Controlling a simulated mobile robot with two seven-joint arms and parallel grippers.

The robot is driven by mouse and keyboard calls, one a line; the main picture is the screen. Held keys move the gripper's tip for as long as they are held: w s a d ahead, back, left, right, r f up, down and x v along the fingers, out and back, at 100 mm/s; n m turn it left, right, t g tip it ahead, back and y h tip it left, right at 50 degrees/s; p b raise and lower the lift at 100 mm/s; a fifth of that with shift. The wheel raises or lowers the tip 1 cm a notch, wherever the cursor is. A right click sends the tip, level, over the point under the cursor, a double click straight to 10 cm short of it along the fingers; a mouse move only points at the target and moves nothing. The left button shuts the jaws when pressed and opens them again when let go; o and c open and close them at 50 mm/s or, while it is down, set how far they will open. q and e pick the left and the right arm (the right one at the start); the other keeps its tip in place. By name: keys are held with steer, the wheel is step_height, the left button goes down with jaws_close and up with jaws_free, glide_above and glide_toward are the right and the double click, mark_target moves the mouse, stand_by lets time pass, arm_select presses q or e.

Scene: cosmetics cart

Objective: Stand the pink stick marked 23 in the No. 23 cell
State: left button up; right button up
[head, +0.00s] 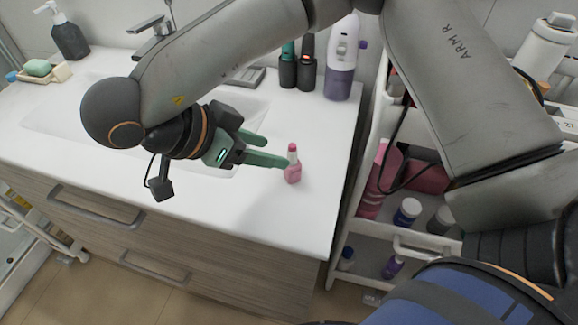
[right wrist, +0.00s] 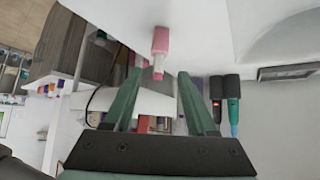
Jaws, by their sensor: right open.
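The pink stick (head: 292,174) stands upright on the white counter, near its front right part. It has a pink base, a pale band and a reddish pink top; no number is readable. My right gripper (head: 276,152) is open, its green fingers level and reaching right to the stick. I cannot make out the No. 23 cell. My left gripper is not in view.
The white counter (head: 240,215) is clear around the stick, with a sink behind my arm. Dark holders (head: 297,72) and a purple and white bottle (head: 341,62) stand at the back. A white cart (head: 330,240) with bottles stands right of the counter, partly behind my arm.

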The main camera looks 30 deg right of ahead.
mark_target(292, 170)
steer(key=x, duration=1)
steer(key=shift+s+d+b, duration=0.15)
steer(key=shift+d+b, duration=0.1)
steer(key=shift+b, duration=0.05)
steer(key=shift+r, duration=0.1)
jaws_close()
